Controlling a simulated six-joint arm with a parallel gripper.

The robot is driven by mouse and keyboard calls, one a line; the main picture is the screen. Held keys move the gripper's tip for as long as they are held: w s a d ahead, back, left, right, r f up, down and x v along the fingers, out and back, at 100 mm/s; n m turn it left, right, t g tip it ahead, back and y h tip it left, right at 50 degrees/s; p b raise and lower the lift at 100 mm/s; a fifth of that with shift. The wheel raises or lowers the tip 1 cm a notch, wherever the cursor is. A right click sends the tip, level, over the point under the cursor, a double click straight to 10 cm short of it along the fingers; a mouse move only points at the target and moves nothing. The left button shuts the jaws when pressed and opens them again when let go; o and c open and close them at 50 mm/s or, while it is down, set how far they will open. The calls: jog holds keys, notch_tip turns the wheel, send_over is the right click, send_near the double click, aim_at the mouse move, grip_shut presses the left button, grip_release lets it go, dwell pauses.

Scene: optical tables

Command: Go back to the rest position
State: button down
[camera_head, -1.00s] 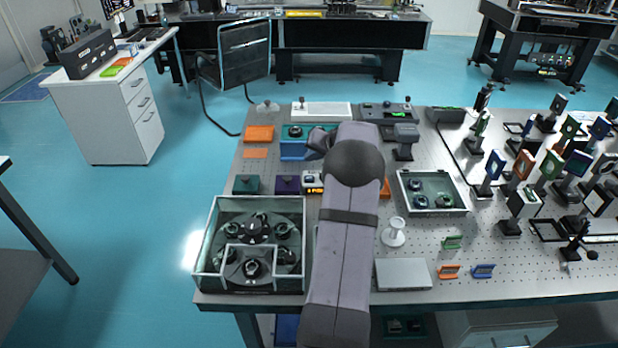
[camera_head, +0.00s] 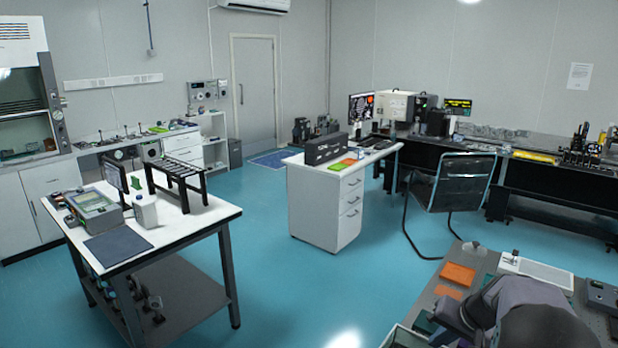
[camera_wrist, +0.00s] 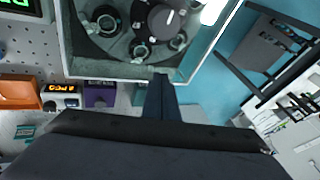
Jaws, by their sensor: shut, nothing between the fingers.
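My gripper (camera_wrist: 161,98) shows in the wrist view as dark fingers closed together, with nothing between them. The fingertips point toward the near wall of a clear-walled box (camera_wrist: 118,70) that holds round black mounts (camera_wrist: 163,20). I cannot tell the height of the fingers above the table. In the head view my arm is at the bottom right, bent over the perforated optical table (camera_head: 432,292). The gripper's fingertips cannot be made out there.
In the wrist view a small display box (camera_wrist: 62,98), a purple block (camera_wrist: 99,95) and an orange block (camera_wrist: 18,92) lie left of the fingers. In the head view a white side table (camera_head: 195,222) and a drawer cabinet (camera_head: 325,205) stand apart, with clear blue floor between.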

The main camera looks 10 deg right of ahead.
jog(key=s+a+n+g, duration=0.3)
jog(key=s+a, duration=0.7)
jog(key=a, duration=0.4)
jog(key=s+a+f+n+g+b, duration=0.1)
jog(key=s+a+f+n, duration=0.1)
jog(key=s, duration=0.5)
jog(key=s+a+f+n+g+h+b, duration=0.1)
jog(key=s+a+f+n, duration=0.1)
jog(key=s+a+f, duration=0.2)
jog(key=s+a, duration=0.2)
jog(key=shift+s+a+f, duration=0.2)
jog(key=shift+s, duration=0.15)
dwell(0.9)
